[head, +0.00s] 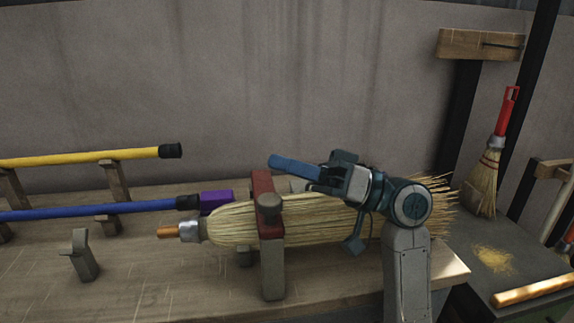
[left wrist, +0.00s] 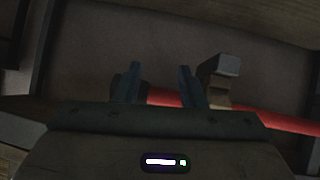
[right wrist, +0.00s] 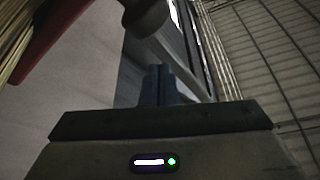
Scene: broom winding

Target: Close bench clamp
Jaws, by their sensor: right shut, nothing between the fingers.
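I cannot tell whether the clamp is latched. My right gripper (head: 272,161) is shut and empty, just above and behind the red arm's top end.
Yellow (head: 80,158) and blue (head: 90,210) handles lie on wooden supports at left. A purple block (head: 216,201) is near the broom's tip. A small wooden stand (head: 84,258) is at front left.

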